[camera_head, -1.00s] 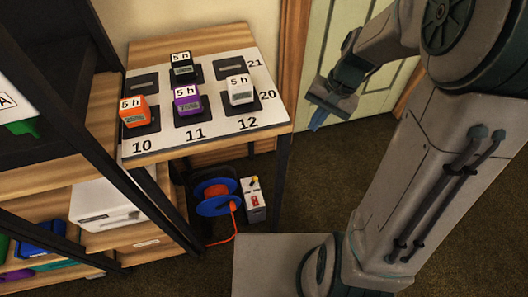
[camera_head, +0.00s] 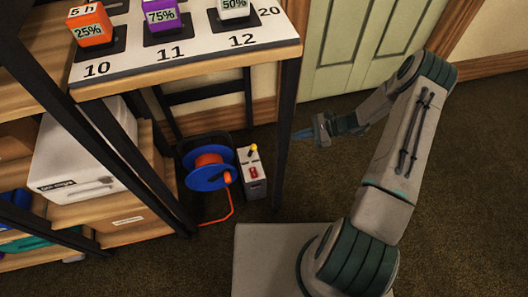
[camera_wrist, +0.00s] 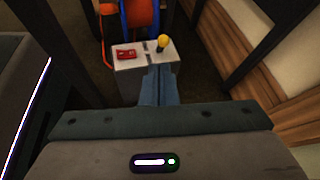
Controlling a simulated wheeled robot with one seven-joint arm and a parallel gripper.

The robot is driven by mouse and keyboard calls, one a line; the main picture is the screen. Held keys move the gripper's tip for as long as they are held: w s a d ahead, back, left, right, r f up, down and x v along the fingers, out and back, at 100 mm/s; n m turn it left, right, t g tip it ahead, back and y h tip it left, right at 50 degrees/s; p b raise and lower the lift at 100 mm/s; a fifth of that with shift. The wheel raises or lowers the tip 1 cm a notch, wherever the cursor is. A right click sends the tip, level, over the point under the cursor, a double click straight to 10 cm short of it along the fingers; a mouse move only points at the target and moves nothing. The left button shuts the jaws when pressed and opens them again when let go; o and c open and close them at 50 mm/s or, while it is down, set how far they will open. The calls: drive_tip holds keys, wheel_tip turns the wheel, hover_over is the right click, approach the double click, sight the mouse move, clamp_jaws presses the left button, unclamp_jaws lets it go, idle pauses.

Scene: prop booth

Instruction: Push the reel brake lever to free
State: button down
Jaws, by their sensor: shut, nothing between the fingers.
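The reel brake lever (camera_head: 253,149) has a yellow knob on a short dark stem. It stands on top of a small grey box (camera_head: 255,188) on the floor under the table. In the wrist view the lever (camera_wrist: 163,42) rises from the right half of the box top (camera_wrist: 130,68). A blue reel (camera_head: 204,178) with orange cable is left of the box. My gripper (camera_head: 299,134) is shut and empty, right of the lever in the head view. Its blue fingers (camera_wrist: 159,76) point at the box in the wrist view, apart from the lever.
A dark table leg (camera_head: 285,135) stands between the box and my gripper in the head view. A red switch (camera_wrist: 124,53) is on the box top, left of the lever. Shelves (camera_head: 140,232) stand at left. The carpet (camera_head: 460,200) at right is clear.

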wheel_tip(320, 180, down, 3)
drive_tip(key=shift+w+f+m+t+y, duration=0.15)
drive_tip(key=shift+m+t+y, duration=0.15)
drive_tip(key=shift+m, duration=0.2)
drive_tip(key=shift+a, duration=0.1)
drive_tip(key=b, duration=0.5)
approach(251, 150)
drive_tip(key=a, duration=0.3)
drive_tip(key=shift+w+a+f, duration=0.45)
drive_tip(key=shift+a, duration=0.1)
drive_tip(key=shift+d+r, duration=0.1)
